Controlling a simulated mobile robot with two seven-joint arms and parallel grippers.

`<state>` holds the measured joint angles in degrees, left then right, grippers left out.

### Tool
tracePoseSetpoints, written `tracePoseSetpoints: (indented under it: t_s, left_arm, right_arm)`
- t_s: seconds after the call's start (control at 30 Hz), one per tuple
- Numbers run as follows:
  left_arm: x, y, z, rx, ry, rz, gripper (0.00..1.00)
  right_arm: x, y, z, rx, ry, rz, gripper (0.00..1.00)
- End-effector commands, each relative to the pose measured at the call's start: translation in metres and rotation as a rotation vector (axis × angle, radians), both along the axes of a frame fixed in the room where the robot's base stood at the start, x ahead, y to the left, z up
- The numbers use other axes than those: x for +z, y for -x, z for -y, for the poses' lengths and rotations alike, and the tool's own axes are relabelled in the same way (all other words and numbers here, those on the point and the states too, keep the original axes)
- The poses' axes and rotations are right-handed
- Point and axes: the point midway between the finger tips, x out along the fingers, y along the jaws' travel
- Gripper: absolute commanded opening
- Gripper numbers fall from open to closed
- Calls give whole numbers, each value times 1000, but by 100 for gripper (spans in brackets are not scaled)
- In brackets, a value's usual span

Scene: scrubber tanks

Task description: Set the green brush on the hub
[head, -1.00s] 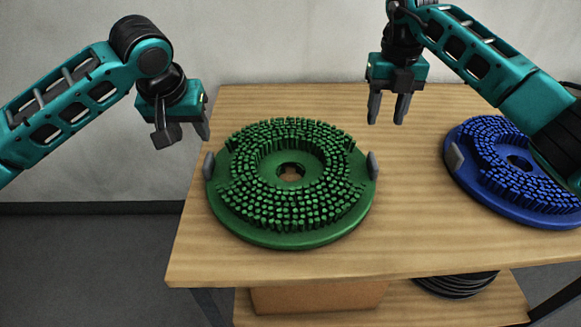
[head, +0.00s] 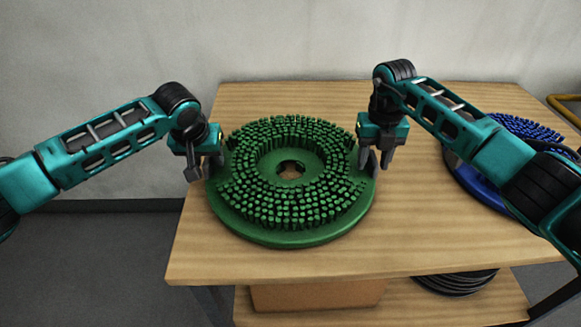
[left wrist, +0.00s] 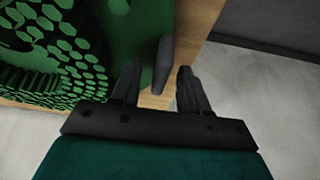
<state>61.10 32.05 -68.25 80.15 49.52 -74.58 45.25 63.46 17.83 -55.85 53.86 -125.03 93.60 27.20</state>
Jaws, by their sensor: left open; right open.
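The green brush (head: 300,205) lies flat on the wooden table, a round disc with bristles facing up and a hole in its middle. My left gripper (head: 207,168) is open at the brush's left edge. In the left wrist view, a grey grip tab (left wrist: 164,62) on the brush (left wrist: 135,30) shows between the two open fingers of my left gripper (left wrist: 160,82), with gaps on both sides. My right gripper (head: 375,162) is open at the brush's right edge, with its fingers around where the right tab is, mostly hidden. I see no hub in these views.
A blue brush (head: 478,180) lies on the right of the wooden table (head: 400,240), partly hidden behind my right arm. A lower shelf holds a cardboard box (head: 315,296) and a stack of dark discs (head: 455,284). A yellow pipe (head: 566,108) shows at the far right.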

Motion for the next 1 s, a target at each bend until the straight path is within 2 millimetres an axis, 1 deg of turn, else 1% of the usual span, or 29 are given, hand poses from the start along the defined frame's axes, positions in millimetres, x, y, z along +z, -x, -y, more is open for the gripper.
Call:
tracePoseSetpoints:
  t_s: [0.27,0.37,0.73,0.77,1.0]
  left_arm:
    - [-1,0,0,0,-1,0,45]
    - [-1,0,0,0,-1,0,37]
    - [-1,0,0,0,-1,0,2]
    - [-1,0,0,0,-1,0,0]
    - [-1,0,0,0,-1,0,0]
  right_arm:
    - [-1,0,0,1,0,0,45]
    - [-1,0,0,1,0,0,37]
    - [-1,0,0,1,0,0,2]
    - [-1,0,0,1,0,0,0]
    - [-1,0,0,1,0,0,0]
